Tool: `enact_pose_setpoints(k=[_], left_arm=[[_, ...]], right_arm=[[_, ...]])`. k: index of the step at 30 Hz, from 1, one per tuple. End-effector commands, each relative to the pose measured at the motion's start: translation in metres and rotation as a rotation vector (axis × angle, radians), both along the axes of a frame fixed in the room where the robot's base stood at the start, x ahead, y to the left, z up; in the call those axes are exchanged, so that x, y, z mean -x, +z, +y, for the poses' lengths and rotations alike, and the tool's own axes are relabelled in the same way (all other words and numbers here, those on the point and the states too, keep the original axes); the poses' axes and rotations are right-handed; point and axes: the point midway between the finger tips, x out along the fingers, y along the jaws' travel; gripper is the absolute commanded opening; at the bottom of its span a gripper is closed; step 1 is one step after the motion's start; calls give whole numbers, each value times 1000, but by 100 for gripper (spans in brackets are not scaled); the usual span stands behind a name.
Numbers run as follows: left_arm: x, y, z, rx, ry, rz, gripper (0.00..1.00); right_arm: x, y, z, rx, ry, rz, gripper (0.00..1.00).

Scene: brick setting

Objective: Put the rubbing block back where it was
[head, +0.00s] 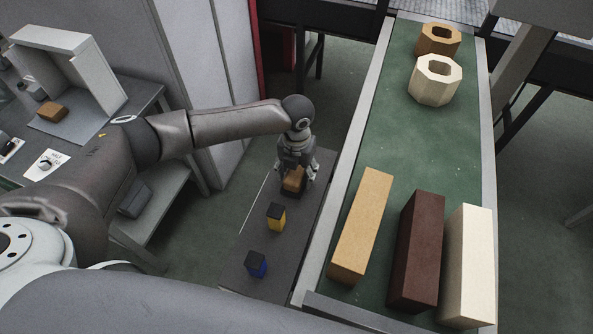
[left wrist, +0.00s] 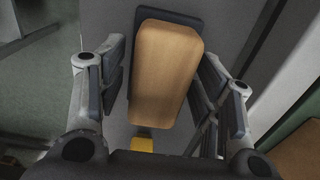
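A brown wooden block with a dark base, which looks like the rubbing block (head: 293,181), sits on a narrow grey bench (head: 240,240) beside the conveyor. It also shows in the left wrist view (left wrist: 165,70), with a dark edge at its far end. My left gripper (head: 297,172) is above it, pointing down. Its fingers stand on both sides of the block, and a gap shows between the block and the left finger in the wrist view. The gripper looks open. My right gripper is not in view.
A yellow block (head: 276,218) and a blue block (head: 256,264), both dark-topped, stand nearer on the bench. The green conveyor (head: 390,130) to the right carries three long bricks and two hollow octagonal pieces. A white open box (head: 65,45) stands on the left table.

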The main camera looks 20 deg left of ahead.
Motion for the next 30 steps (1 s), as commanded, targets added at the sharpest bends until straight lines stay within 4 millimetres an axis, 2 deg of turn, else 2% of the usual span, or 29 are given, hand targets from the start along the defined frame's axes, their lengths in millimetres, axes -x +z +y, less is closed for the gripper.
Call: enact_pose_setpoints(k=[8, 12, 17, 24, 30], left_arm=[[0, 1, 0, 0, 0, 0, 62], [-1, 10, 0, 1, 0, -2, 62], [-1, 39, 0, 2, -2, -5, 62], [-1, 90, 0, 2, -1, -4, 62], [-1, 117, 0, 1, 0, -2, 62]], right_arm=[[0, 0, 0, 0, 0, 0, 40], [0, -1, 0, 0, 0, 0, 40], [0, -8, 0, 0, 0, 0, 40], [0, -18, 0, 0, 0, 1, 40], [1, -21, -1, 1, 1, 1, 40]])
